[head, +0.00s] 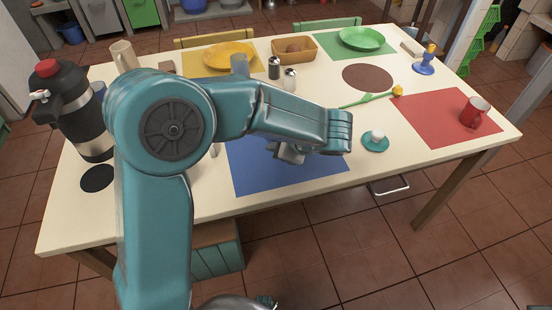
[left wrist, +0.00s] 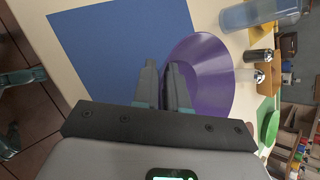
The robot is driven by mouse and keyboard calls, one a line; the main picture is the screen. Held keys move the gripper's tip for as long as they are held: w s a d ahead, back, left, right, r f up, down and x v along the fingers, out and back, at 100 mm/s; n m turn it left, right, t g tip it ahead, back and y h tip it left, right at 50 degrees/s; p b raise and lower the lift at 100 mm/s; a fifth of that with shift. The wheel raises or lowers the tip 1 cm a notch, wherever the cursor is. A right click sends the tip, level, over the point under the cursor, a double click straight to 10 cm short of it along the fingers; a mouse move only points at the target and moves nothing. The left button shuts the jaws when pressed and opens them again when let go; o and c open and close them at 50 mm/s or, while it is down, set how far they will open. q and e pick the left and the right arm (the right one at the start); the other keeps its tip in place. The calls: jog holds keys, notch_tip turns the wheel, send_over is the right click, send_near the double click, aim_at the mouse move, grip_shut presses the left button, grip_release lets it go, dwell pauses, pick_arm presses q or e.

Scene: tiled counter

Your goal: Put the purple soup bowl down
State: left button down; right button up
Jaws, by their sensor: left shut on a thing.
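The purple soup bowl (left wrist: 207,75) shows in the left wrist view, with its open side facing the camera. My left gripper (left wrist: 165,75) is shut on its near rim, one finger on each side of the wall. In that view the bowl overlaps the edge of the blue placemat (left wrist: 110,45); I cannot tell whether its base touches the table. In the head view my left gripper (head: 288,153) is over the blue placemat (head: 255,177), and my arm hides the bowl. My right gripper is not in view.
A teal saucer (head: 376,145) with a white egg-like thing stands right of the blue mat. Salt and pepper shakers (head: 290,79) stand behind my arm. A large flask (head: 77,115) is at the left. A red mat (head: 430,115) holds a red mug (head: 474,112).

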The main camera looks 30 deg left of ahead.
pick_arm(q)
notch_tip(320, 180, down, 5)
jog(key=shift+r+b, duration=0.1)
jog(key=shift+b, duration=0.3)
jog(key=shift+f, duration=0.25)
jog(key=c, duration=1.2)
grip_release()
jog(key=shift+o, duration=0.2)
jog(key=shift+r, duration=0.1)
jog(key=shift+r, duration=0.1)
